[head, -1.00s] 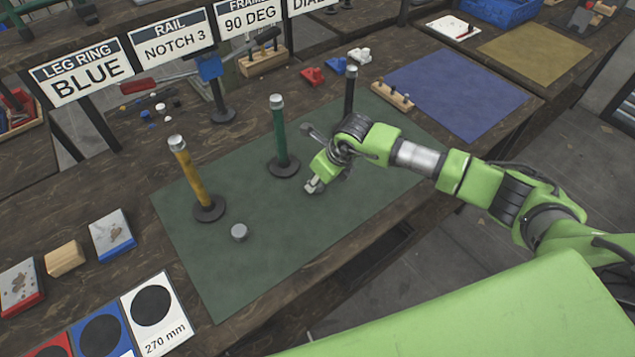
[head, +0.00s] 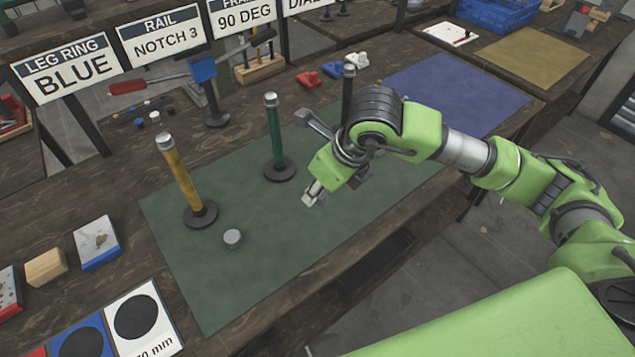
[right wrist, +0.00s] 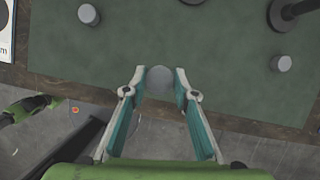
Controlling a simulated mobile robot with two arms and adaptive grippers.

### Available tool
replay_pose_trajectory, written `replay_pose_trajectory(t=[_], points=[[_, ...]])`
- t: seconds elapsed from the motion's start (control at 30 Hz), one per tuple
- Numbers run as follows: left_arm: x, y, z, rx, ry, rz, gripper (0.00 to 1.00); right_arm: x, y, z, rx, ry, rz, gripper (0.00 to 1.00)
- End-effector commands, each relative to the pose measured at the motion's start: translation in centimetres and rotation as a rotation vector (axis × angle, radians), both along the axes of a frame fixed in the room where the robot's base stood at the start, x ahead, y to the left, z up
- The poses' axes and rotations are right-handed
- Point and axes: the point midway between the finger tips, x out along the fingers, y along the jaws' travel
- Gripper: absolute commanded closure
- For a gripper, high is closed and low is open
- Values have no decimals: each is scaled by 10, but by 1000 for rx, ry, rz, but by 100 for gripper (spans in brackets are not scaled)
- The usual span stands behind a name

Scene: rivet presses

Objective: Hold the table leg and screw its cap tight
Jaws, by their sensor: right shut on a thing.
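A yellow leg (head: 181,178), a green leg (head: 275,135) and a black leg (head: 348,92) stand upright on round dark bases, each with a grey top. My right gripper (head: 313,194) is in front of the green leg, above the mat. In the right wrist view, my right gripper (right wrist: 160,82) is shut on a grey cap (right wrist: 160,78) between its fingertips. One loose grey cap (head: 232,239) lies on the mat, front right of the yellow leg. Another cap (right wrist: 281,63) shows at right in the wrist view; my arm hides it in the head view.
The green mat (head: 230,290) has free room at its front. A sign (head: 66,69) reads LEG RING BLUE. A blue mat (head: 455,90) lies at the back right.

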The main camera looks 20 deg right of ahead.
Motion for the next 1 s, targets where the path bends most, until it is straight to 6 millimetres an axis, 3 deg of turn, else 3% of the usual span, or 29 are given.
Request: replay_pose_trajectory(t=[0.3,0.8,1.0], points=[[0,0,-9,0,0,0,60,-27,6,13,0,-1,0,82],[0,0,-8,0,0,0,62,-29,6,12,-1,1,11,82],[0,0,-8,0,0,0,62,-36,1,-2,0,5,182,82]])
